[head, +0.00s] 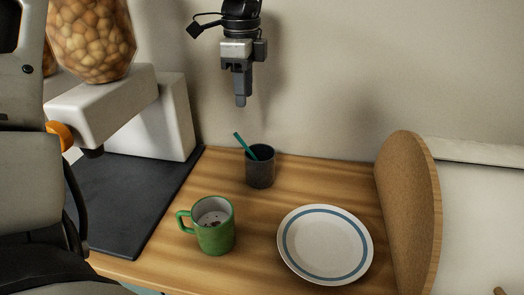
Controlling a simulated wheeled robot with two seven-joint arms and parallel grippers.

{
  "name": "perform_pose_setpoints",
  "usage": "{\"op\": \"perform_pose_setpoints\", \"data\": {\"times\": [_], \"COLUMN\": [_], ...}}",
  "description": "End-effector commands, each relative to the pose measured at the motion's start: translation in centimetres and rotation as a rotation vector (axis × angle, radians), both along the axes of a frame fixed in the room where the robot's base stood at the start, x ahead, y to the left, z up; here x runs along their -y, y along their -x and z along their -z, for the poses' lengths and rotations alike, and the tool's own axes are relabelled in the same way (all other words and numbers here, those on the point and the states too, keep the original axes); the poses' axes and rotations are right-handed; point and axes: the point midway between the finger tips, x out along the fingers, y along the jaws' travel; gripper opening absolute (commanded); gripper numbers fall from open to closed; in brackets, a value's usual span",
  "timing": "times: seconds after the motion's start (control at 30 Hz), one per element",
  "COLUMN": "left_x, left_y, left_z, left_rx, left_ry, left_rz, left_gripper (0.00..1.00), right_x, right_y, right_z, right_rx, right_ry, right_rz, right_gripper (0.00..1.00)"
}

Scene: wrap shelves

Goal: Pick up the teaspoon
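A teal handle (240,139), which looks like the teaspoon, leans up and to the left out of a dark grey cup (260,172). Its lower end is hidden inside the cup. The cup stands upright near the back edge of the wooden counter. My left gripper (240,101) hangs above and slightly behind the cup, in front of the wall, pointing down. It is apart from the handle and nothing shows in it. Its fingers overlap from this angle, so their opening cannot be told. My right gripper is not in view.
A green mug (214,236) with something in it stands in front of the cup. A white plate with a blue ring (325,245) lies to the right. A round cork-like board (405,200) stands at the right. A dark mat (125,215) and a jar of nuts (92,40) are left.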

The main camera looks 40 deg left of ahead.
Motion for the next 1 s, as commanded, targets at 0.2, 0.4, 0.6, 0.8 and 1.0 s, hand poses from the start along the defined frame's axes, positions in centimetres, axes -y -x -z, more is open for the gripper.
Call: {"op": "perform_pose_setpoints", "data": {"times": [0.2,0.4,0.6,0.8,1.0], "left_x": [0.0,-0.1,-0.2,-0.3,-0.4], "left_y": [0.0,-0.1,0.0,0.0,-0.1], "left_z": [4.9,7.3,8.8,11.8,12.9], "left_rx": [-0.006,-0.001,-0.004,-0.004,0.001], "left_ry": [0.001,0.0,0.0,0.002,0.002], "left_rz": [0.0,-0.001,0.0,0.0,-0.002], "left_gripper": [0.35,0.35,0.35,0.35,0.35], "right_x": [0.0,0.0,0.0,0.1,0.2], "right_y": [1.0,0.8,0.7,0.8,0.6], "right_z": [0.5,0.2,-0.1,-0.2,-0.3], "right_rx": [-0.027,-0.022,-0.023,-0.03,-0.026], "right_ry": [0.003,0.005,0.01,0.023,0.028], "right_rz": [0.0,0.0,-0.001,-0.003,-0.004], "right_gripper": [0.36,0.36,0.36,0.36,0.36]}}
